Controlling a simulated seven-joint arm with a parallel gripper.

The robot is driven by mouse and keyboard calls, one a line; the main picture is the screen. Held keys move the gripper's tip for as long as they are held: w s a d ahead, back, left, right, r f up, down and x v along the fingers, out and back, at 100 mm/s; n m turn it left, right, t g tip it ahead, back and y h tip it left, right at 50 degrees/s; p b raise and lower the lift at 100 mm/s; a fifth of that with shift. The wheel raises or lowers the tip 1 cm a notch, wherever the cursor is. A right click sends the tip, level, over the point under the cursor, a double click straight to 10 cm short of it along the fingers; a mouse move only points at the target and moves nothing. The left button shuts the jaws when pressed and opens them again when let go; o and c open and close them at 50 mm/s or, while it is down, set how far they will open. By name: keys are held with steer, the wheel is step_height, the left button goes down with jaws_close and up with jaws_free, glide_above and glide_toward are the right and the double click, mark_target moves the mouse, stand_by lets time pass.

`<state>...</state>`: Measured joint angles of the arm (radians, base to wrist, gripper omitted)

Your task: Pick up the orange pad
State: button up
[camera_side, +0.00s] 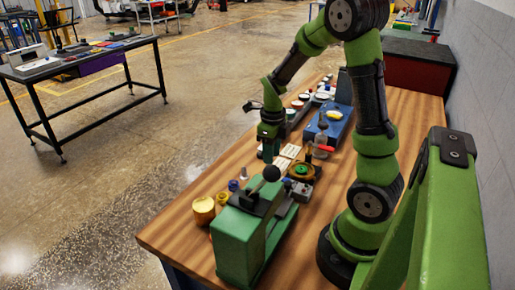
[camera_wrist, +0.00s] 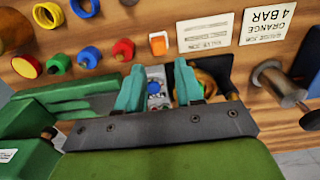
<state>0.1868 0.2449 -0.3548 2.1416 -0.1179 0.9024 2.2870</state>
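The orange pad (camera_wrist: 158,44) shows in the wrist view as a small orange and white block on the wooden table, left of a white printed card. I cannot pick it out in the side view. My gripper (camera_wrist: 159,82) has two teal fingers spread apart, with nothing held between them. The pad lies above the fingertips in the wrist view, apart from them. In the side view my gripper (camera_side: 268,150) points down over the table, near the white cards.
White cards (camera_wrist: 206,32) lie right of the pad. Several coloured rings (camera_wrist: 88,57) are at left. A green machine (camera_side: 250,235) stands at the table's front, with a brass cup (camera_side: 204,211) beside it. A blue box (camera_side: 329,122) is farther back.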

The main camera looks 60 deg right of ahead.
steer(key=f, duration=0.7)
steer(key=shift+w+f, duration=0.25)
steer(key=shift+w, duration=0.05)
jaws_close()
step_height(320, 180, up, 10)
steer(key=shift+r, duration=0.1)
steer(key=shift+c, duration=1)
jaws_free()
steer(key=c, duration=0.4)
